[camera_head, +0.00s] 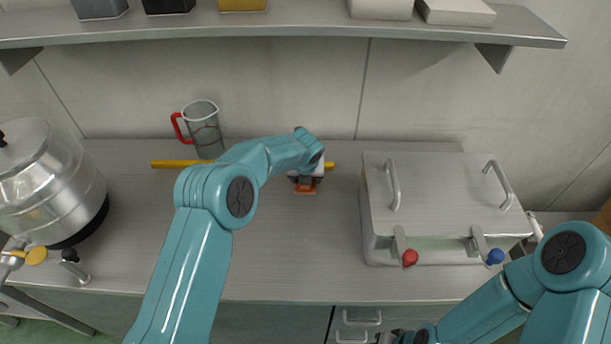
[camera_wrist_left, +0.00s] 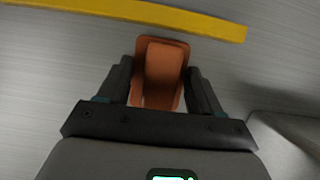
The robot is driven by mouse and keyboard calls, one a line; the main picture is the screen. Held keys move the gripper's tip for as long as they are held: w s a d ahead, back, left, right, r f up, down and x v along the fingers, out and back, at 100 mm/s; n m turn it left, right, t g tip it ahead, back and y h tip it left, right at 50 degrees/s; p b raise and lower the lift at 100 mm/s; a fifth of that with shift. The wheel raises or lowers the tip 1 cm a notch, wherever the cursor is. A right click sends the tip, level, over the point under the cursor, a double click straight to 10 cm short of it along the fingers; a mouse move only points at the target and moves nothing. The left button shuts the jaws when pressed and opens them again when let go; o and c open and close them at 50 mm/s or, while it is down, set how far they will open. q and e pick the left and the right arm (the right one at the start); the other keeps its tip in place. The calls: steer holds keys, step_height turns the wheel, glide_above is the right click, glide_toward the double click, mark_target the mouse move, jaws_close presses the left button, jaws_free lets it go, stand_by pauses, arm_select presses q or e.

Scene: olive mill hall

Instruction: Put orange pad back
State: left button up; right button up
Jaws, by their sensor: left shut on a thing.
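The orange pad (camera_head: 305,189) is at the middle of the counter, just in front of the yellow strip. In the left wrist view the orange pad (camera_wrist_left: 163,62) has a raised block in its middle. My left gripper (camera_wrist_left: 160,88) is shut on the pad, one dark finger on each side of it. In the head view my left gripper (camera_head: 305,180) is partly hidden by my own wrist. I cannot tell whether the pad touches the counter. My right arm is at the lower right; its gripper is mostly hidden at the bottom edge.
A yellow strip (camera_head: 178,163) lies across the counter (camera_head: 330,240) behind the pad. A clear jug (camera_head: 205,130) with a red handle stands behind it. A shelf (camera_head: 300,25) hangs above.

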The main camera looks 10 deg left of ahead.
arm_select(q)
steer(key=o, duration=1.1)
steer(key=shift+w+f, duration=0.1)
steer(key=shift+f, duration=0.05)
steer(key=shift+r, duration=0.4)
steer(key=b+v, duration=0.1)
steer(key=v, duration=1)
steer(key=shift+s+r, duration=0.2)
steer(key=shift+r, duration=0.1)
steer(key=shift+d, duration=0.1)
